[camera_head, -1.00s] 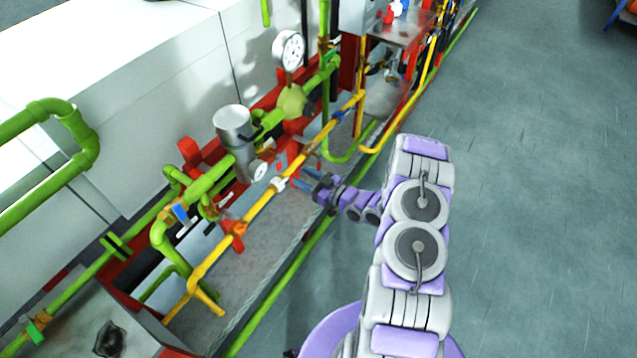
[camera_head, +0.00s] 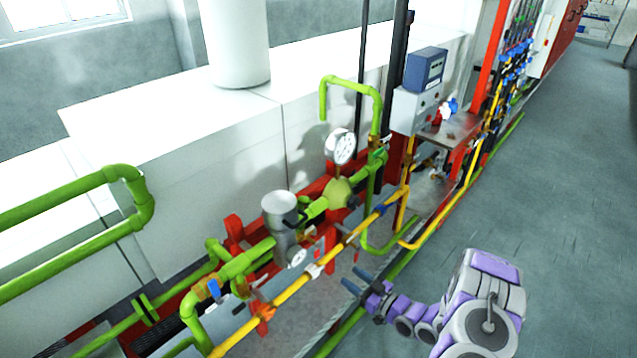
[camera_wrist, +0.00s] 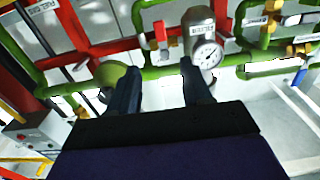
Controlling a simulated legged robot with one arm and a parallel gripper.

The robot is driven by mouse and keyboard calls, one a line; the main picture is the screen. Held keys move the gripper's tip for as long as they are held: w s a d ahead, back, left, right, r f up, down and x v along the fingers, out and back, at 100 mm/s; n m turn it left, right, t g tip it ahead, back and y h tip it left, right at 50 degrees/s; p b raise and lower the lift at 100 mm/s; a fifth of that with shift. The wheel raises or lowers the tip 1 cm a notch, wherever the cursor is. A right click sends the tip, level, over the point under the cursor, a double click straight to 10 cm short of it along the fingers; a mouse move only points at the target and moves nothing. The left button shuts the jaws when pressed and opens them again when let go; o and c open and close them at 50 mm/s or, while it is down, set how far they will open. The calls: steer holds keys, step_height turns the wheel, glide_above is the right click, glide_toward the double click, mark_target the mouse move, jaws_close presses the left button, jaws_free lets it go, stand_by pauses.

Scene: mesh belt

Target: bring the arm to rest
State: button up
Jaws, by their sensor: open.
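My gripper (camera_head: 357,281) is at the end of my purple and grey arm, in the lower right of the head view. Its two dark fingers are apart, and nothing shows between them. It points left toward the yellow pipe (camera_head: 292,289), with a gap that I cannot judge exactly. In the wrist view my gripper (camera_wrist: 160,75) shows open fingers in front of the green and red pipework. A metal cylinder with a small round gauge (camera_wrist: 207,54) is beyond the right fingertip.
Green pipes (camera_head: 245,262), a large white dial gauge (camera_head: 341,146) and a grey box (camera_head: 417,109) stand along the white wall. Red posts and more pipework continue toward the back right. The grey floor (camera_head: 575,200) on the right is clear.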

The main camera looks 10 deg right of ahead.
steer(key=w+d+r+g+h, duration=0.5)
steer(key=w+d+r+h, duration=0.1)
steer(key=h, duration=0.1)
steer(key=s+d+r+m+g+h, duration=0.1)
steer(key=s+r+m+g+h, duration=0.3)
steer(key=s+r, duration=0.55)
steer(key=s+a+r+m+g, duration=0.1)
steer(key=s+a+r, duration=0.3)
steer(key=s, duration=0.8)
steer(key=s+a+r+m+g, duration=0.1)
steer(key=s+a+r+g, duration=0.3)
steer(key=s, duration=0.7)
steer(key=s+a+r+m+g, duration=0.1)
steer(key=s+a+r, duration=0.5)
steer(key=s, duration=0.6)
steer(key=shift+s+a+r+g, duration=0.3)
steer(key=shift+a+g, duration=0.4)
steer(key=shift+a, duration=0.3)
steer(key=shift+c, duration=0.4)
